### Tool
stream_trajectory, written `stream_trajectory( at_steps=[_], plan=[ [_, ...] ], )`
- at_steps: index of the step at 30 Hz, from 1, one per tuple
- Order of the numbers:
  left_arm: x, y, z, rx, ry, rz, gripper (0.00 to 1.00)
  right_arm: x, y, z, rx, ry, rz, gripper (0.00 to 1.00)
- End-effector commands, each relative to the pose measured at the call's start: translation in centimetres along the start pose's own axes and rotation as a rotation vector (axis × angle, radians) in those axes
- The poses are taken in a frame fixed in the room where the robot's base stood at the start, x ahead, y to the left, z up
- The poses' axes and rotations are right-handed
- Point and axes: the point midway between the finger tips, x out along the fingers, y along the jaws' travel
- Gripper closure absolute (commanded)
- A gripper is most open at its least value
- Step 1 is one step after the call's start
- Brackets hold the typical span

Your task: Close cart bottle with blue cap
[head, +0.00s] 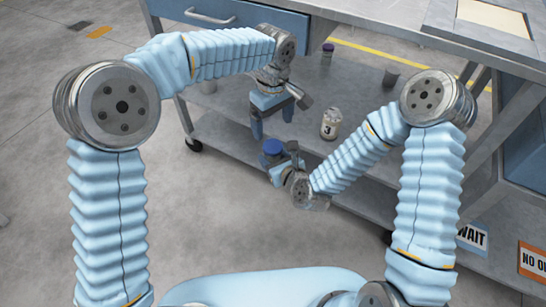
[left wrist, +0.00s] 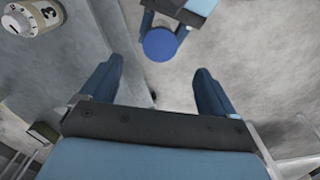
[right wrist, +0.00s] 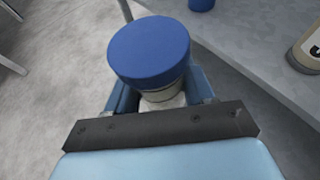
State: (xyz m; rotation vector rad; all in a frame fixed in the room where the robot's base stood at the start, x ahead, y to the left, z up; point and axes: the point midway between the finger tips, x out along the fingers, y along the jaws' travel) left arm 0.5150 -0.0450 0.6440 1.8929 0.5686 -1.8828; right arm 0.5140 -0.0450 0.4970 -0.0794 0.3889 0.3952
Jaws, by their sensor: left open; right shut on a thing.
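The blue cap (head: 272,147) sits on top of a bottle held by my right gripper (head: 283,164). In the right wrist view the blue cap (right wrist: 149,50) covers most of the bottle, and a strip of pale bottle (right wrist: 160,96) shows below it between the fingers. Whether the cap is fully tight cannot be told. My left gripper (head: 272,122) is open and empty, pointing down just above the cap. In the left wrist view the blue cap (left wrist: 160,44) is ahead of the open fingers (left wrist: 155,95), apart from them.
A purple-capped bottle (head: 327,53) and a grey cup (head: 390,78) stand farther back. The cart's top (head: 480,45) overhangs the shelf.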

Motion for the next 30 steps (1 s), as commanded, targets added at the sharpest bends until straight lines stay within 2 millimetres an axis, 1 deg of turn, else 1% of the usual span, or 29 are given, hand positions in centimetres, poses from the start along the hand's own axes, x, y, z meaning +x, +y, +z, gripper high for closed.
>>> stream_trajectory(
  at_steps=[4, 12, 15, 21, 29, 30],
  plan=[
    [1.4, -0.1, 0.0, 0.000, -0.001, -0.003, 0.11, 0.0, 0.0, 0.0, 0.000, 0.000, 0.000, 1.00],
    [5.6, -0.1, 0.0, 0.001, -0.003, -0.003, 0.11, 0.0, 0.0, 0.0, 0.000, 0.000, 0.000, 1.00],
    [6.8, 0.0, 0.0, 0.002, -0.001, -0.002, 0.11, 0.0, 0.0, 0.0, 0.000, 0.000, 0.000, 1.00],
    [7.9, 0.0, 0.0, 0.002, -0.001, -0.001, 0.11, 0.0, 0.0, 0.0, 0.000, 0.000, 0.000, 1.00],
    [7.9, 0.0, 0.0, 0.002, 0.000, 0.000, 0.11, 0.0, 0.0, 0.0, 0.000, 0.000, 0.000, 1.00],
    [7.9, 0.0, 0.0, 0.002, 0.000, 0.000, 0.17, 0.0, 0.0, 0.0, 0.000, 0.000, 0.000, 1.00]
  ],
)
